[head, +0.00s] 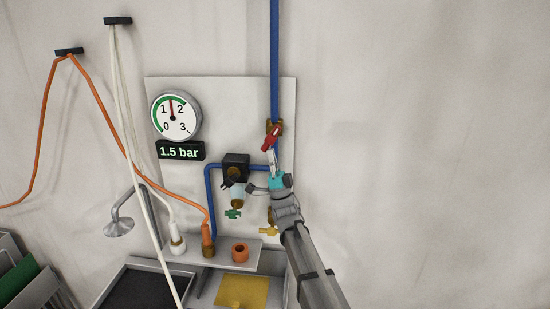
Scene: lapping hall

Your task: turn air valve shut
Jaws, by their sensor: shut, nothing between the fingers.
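A valve with a red lever (271,138) and a brass body (280,126) sits on the vertical blue pipe (275,60) on the wall panel. The lever slants from upper right to lower left, not in line with the pipe. My gripper (271,155) is shut and empty, its fingers pointing up just below the lever. I cannot tell whether the fingertips touch the lever. My gripper and arm hide part of the piping below the valve. The round gauge (176,117) points between 1 and 2, and the display (181,151) reads 1.5 bar.
Orange (104,121) and white hoses hang at left. The wall to the right is clear.

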